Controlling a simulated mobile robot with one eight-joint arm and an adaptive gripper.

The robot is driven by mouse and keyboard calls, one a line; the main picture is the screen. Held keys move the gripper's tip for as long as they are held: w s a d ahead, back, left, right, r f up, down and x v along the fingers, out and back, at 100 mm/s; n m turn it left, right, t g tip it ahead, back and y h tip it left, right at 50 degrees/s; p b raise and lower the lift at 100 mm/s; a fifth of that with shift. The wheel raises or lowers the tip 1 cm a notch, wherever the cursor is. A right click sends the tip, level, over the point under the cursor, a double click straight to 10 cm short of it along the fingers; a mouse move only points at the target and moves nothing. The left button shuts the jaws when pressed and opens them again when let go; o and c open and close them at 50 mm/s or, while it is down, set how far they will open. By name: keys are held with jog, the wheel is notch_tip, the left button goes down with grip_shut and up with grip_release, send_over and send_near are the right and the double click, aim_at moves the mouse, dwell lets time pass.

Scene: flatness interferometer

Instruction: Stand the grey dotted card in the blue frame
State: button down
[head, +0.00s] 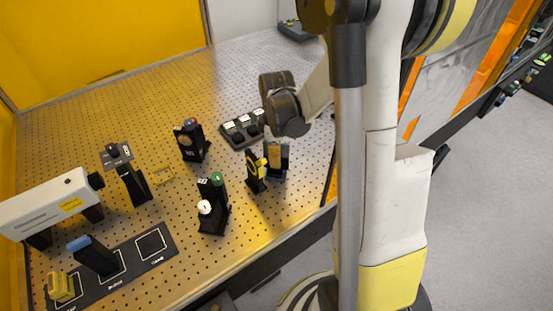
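My arm comes down from the top right, and its wrist (285,112) hangs over the right part of the perforated bench. My gripper's fingers cannot be made out clearly. A dark piece with an orange-yellow face and some blue low down (277,160) stands below the wrist, and I cannot tell whether it is gripper or fixture. I cannot pick out the grey dotted card for certain. A black block with a blue top (93,255) stands on the dark mat at front left. I cannot tell whether either blue thing is the blue frame.
A black stand with a yellow ring (255,170) is close left of the dark piece. Stands with green and white knobs (212,205) and red and blue knobs (191,140) are nearby. A white instrument (50,203) is at left. The dark mat (125,265) has a bare right square.

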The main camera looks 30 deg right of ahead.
jog(key=shift+f+b, duration=0.35)
jog(key=c, duration=1.5)
grip_release()
jog(key=shift+c, duration=0.2)
jog(key=shift+r, duration=0.15)
jog(key=shift+r+p, duration=2.45)
jog(key=shift+r, duration=0.95)
